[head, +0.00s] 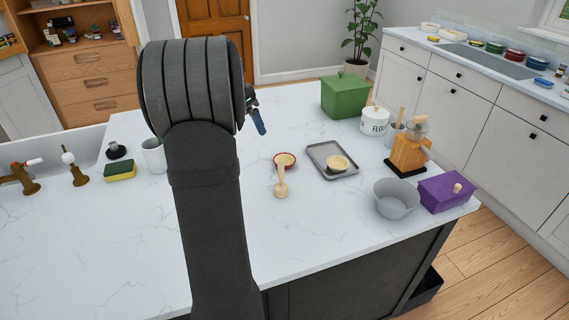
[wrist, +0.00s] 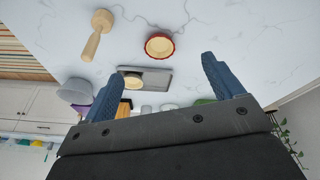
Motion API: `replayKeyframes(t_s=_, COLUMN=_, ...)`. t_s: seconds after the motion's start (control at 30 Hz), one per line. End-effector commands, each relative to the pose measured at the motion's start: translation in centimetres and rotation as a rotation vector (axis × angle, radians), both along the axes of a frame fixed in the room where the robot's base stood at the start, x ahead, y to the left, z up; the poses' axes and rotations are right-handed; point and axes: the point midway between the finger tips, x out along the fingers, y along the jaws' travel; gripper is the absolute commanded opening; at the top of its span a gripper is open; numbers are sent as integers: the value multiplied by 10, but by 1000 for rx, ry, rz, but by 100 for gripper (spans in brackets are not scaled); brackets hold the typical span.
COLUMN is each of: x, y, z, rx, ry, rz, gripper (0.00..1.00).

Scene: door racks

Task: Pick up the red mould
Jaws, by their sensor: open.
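The red mould (head: 285,160) is a small round dish with a red fluted rim and a pale inside. It sits on the white marble counter, left of the grey tray. In the wrist view the red mould (wrist: 160,46) lies beyond my gripper (wrist: 164,78), roughly between and past the two blue fingertips. My gripper is open and empty, apart from the mould. In the head view my arm hides most of the gripper; one blue finger (head: 259,122) shows at its right side.
A wooden masher-like tool (head: 281,184) lies close in front of the mould. The grey tray (head: 318,150) holds a pale dish (head: 337,163). A grey bowl (head: 396,198), purple box (head: 447,191), wooden grinder (head: 408,154), flour tin (head: 374,121) and green box (head: 345,95) stand rightward.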

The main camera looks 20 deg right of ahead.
Motion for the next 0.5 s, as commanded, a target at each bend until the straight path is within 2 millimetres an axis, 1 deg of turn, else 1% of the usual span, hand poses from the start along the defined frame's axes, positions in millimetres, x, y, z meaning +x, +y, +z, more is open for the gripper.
replayKeyframes(t_s=0.03, x=1, y=-12, z=0, rx=-19, ry=-23, rz=-78, gripper=86)
replayKeyframes(t_s=0.1, x=2, y=-25, z=1, rx=-41, ry=-54, rz=-168, gripper=86)
replayKeyframes(t_s=0.2, x=3, y=-36, z=1, rx=-61, ry=-85, rz=-256, gripper=86)
replayKeyframes(t_s=0.3, x=3, y=-42, z=-1, rx=-70, ry=-100, rz=-295, gripper=86)
replayKeyframes(t_s=0.37, x=4, y=-45, z=-6, rx=-71, ry=-102, rz=-302, gripper=86)
replayKeyframes(t_s=0.47, x=4, y=-51, z=-23, rx=-71, ry=-100, rz=-303, gripper=86)
replayKeyframes(t_s=0.5, x=3, y=-55, z=-31, rx=-71, ry=-98, rz=-302, gripper=86)
